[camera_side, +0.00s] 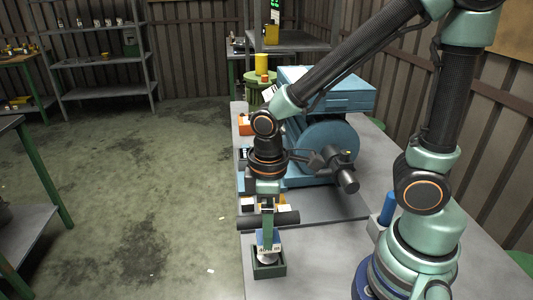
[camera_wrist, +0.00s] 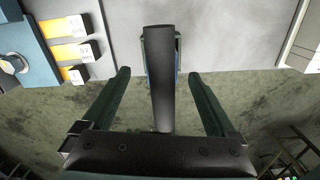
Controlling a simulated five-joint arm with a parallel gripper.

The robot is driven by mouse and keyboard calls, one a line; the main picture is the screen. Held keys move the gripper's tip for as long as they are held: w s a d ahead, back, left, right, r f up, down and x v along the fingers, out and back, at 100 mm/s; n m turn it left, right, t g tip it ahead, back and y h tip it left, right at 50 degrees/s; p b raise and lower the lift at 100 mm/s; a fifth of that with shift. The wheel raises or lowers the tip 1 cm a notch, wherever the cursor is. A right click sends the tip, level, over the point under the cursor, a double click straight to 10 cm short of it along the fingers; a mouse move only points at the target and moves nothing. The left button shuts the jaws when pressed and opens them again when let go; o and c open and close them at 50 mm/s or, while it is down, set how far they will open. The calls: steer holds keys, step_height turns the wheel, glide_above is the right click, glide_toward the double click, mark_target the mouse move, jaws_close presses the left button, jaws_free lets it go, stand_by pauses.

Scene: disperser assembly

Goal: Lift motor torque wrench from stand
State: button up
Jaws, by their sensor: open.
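The motor torque wrench has a black horizontal handle bar (camera_side: 286,219), a blue body with a "40 N m" label and a pale lower end. It stands upright in a small dark green stand (camera_side: 270,272) on the bench. My gripper (camera_side: 267,238) points down over the wrench. In the wrist view the black handle (camera_wrist: 161,90) runs between the two green fingers of my gripper (camera_wrist: 159,72), with a gap on each side. The gripper is open and holds nothing. The near finger hides part of the handle and body in the side view.
A blue motor (camera_side: 330,140) stands behind the wrench on the grey bench (camera_side: 310,255). Yellow-and-white parts (camera_wrist: 75,48) sit close by at the left in the wrist view. A blue cylinder (camera_side: 388,208) stands near my base. The bench front is clear right of the stand.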

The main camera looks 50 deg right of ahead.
glide_above(265, 258)
steer(key=d, duration=0.1)
steer(key=shift+f, duration=2.05)
jaws_close()
